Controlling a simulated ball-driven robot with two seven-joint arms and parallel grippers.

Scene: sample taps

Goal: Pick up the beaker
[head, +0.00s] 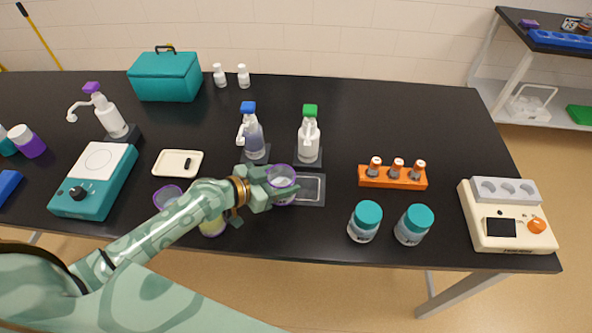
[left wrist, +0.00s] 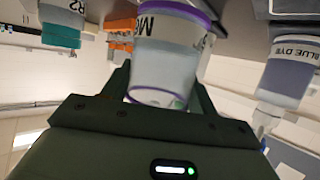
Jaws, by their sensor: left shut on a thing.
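A clear beaker with a purple rim (head: 283,181) is between the fingers of my left gripper (head: 270,184), which is shut on it. It overlaps the left end of a dark tray (head: 312,188) in the head view; whether it touches the tray, I cannot tell. In the left wrist view the beaker (left wrist: 168,52) fills the middle, with dark print and pale contents, between the dark fingers (left wrist: 160,90). Another purple-rimmed beaker (head: 164,194) stands left of my forearm, partly hidden by it. My right gripper is not in view.
A blue-topped dispenser (head: 252,138) and a green-topped one (head: 309,140) stand just behind the tray. An orange rack with vials (head: 392,183) and teal-lidded jars (head: 365,222) are to the right. A yellowish container (head: 212,227) is partly under my forearm.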

